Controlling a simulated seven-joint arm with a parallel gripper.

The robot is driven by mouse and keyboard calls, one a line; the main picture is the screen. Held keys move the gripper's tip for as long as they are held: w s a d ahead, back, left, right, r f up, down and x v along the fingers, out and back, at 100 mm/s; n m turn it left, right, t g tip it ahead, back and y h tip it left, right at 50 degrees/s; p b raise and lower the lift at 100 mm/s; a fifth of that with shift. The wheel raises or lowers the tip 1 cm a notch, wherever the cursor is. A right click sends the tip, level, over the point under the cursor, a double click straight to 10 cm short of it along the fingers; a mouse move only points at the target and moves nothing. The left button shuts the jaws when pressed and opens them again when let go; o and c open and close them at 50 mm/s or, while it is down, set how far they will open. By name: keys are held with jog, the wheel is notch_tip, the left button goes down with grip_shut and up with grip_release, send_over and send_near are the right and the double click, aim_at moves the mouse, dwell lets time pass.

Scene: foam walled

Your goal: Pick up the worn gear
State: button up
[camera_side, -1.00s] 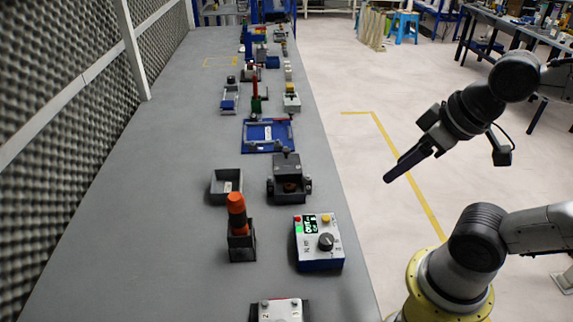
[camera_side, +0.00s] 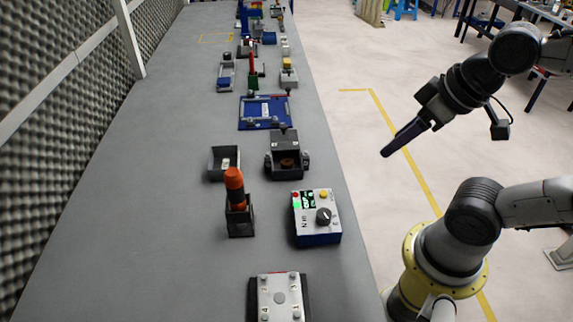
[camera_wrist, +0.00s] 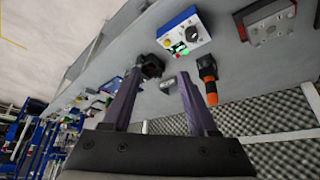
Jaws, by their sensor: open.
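A brownish round part (camera_side: 287,162), which looks like the worn gear, sits inside a dark open-topped fixture (camera_side: 288,141) near the bench's right edge. It is too small to make out teeth. In the wrist view the dark fixture (camera_wrist: 152,66) shows beside the left finger, and I cannot make out the part in it. My gripper (camera_side: 386,152) is open and empty, to the right of the bench and well apart from the fixture. Its two fingers (camera_wrist: 160,76) show spread in the wrist view.
A control box (camera_side: 316,217) with a dial stands in front of the fixture. An orange-topped tool stands in a dark holder (camera_side: 240,219) to its left. A grey tray (camera_side: 216,172) and a blue plate (camera_side: 250,122) are close by. Bare bench lies left.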

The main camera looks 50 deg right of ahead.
jog(key=shift+c, duration=0.3)
jog(key=w+r+m, duration=0.6)
jog(key=w+m, duration=0.1)
jog(key=m, duration=0.3)
jog(key=m+g, duration=0.6)
jog(key=m, duration=0.2)
send_over(287, 162)
jog(key=f, duration=2.2)
jog(key=shift+s+a+f, duration=0.15)
jog(key=shift+a+f, duration=0.1)
jog(key=shift+d+f, duration=0.15)
jog(key=shift+f, duration=1.3)
jog(key=shift+d+f, duration=0.1)
jog(key=shift+f, duration=1.35)
